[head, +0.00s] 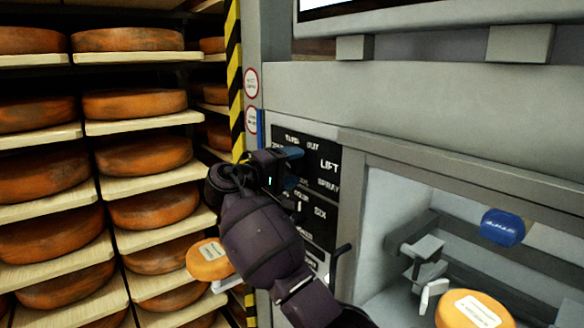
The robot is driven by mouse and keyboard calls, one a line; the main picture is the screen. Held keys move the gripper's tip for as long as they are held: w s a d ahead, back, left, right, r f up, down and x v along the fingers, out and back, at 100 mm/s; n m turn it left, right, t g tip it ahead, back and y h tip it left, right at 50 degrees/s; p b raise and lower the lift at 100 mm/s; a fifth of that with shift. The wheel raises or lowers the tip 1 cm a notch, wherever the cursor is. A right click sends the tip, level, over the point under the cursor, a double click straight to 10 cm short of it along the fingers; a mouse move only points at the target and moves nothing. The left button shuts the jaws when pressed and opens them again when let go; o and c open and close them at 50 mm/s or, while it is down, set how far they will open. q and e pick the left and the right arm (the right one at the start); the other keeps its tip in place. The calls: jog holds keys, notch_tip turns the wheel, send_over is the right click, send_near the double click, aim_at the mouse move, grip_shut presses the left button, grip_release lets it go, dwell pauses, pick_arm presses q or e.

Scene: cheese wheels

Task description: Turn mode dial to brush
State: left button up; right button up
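A black control panel (324,201) with white lettering is on the grey machine front, in the middle of the head view. Its readable words include "LIFT" and "SPRAY"; other labels are small or covered. My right gripper (291,168) is at the upper left part of this panel, with bluish fingertips close to its face. The gripper and wrist cover the spot where a dial could be, so I cannot make out the mode dial, its pointer or any contact. Whether the fingers are open or shut on something is unclear. My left gripper is not in view.
Shelves of orange cheese wheels (135,105) fill the left side. A yellow-black striped post (234,75) stands between shelves and machine. A labelled cheese (208,259) is behind my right arm. The machine's open bay (385,215) holds another labelled cheese (474,311) and a blue part (502,227).

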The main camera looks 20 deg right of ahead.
jog(key=b+v, duration=0.2)
jog(key=v, duration=0.9)
dwell(0.5)
